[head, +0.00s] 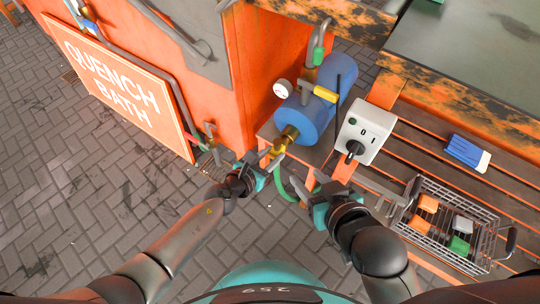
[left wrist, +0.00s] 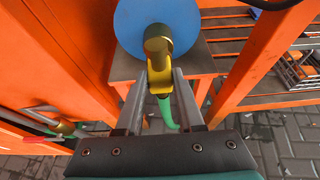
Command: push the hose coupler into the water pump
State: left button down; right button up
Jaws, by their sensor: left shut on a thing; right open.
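The water pump (head: 308,117) is a blue cylinder with a brass port (head: 288,135) on its near end; its round blue face (left wrist: 135,22) and the port (left wrist: 158,40) also show in the left wrist view. My left gripper (head: 268,162) is shut on the yellow hose coupler (left wrist: 160,80), just below the port. The coupler (head: 279,147) meets or nearly meets the port; I cannot tell how far it is in. A green hose (left wrist: 167,113) hangs from the coupler between my left fingers. My right gripper (head: 311,184) is open and empty, right of the hose.
A white switch box (head: 364,131) with a black plug stands right of the pump. A wire basket (head: 407,228) with coloured blocks and a blue-and-white brush (head: 467,153) are on the slatted bench. An orange cabinet and a "QUENCH BATH" sign (head: 115,85) stand at left. Paved floor at left is clear.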

pick_arm(q)
jog(key=shift+w+d, duration=0.55)
jog(key=shift+w, duration=0.25)
dwell(0.4)
jog(key=shift+c, duration=2.2)
grip_release()
jog(key=shift+o, duration=0.3)
jog(key=o, duration=0.4)
jog(key=shift+s, duration=0.1)
jog(key=shift+s+a, duration=0.7)
jog(key=shift+s, duration=0.2)
jog(key=shift+s+a, duration=0.65)
jog(key=shift+s, duration=0.3)
jog(key=shift+s+a, duration=0.7)
jog(key=shift+s, duration=0.2)
